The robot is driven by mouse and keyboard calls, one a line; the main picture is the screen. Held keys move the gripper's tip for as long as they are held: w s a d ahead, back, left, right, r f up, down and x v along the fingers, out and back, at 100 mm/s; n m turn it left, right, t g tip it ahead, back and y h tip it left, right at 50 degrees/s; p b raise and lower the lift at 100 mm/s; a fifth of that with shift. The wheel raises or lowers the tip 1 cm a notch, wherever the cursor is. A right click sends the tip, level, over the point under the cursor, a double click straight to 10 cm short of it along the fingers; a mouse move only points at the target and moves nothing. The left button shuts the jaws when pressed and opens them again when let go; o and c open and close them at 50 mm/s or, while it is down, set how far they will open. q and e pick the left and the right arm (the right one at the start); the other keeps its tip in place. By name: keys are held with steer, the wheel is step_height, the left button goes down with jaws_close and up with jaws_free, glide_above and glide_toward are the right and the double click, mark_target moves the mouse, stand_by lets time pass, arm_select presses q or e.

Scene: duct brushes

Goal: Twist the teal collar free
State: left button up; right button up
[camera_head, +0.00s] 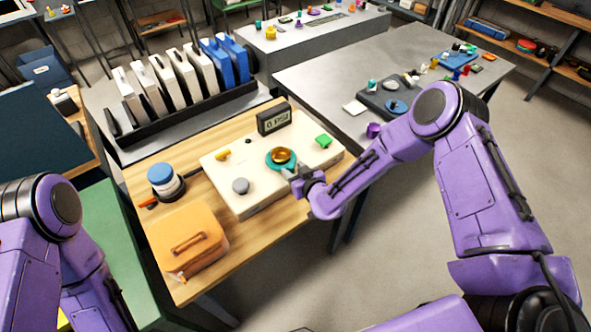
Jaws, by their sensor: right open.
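The teal collar (270,161) is a ring around a round brass-coloured piece (283,155) on a cream board (255,194). The board lies on the wooden table. My right gripper (289,174) is open at the near right edge of the collar. The view is too small to tell whether its fingers touch the collar, and the gripper covers part of the collar's near edge. My left arm shows at the lower left, but its gripper is not in the frame.
An orange case (188,238) and a blue-topped container (163,181) stand on the table's left side.

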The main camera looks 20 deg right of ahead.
jaws_close()
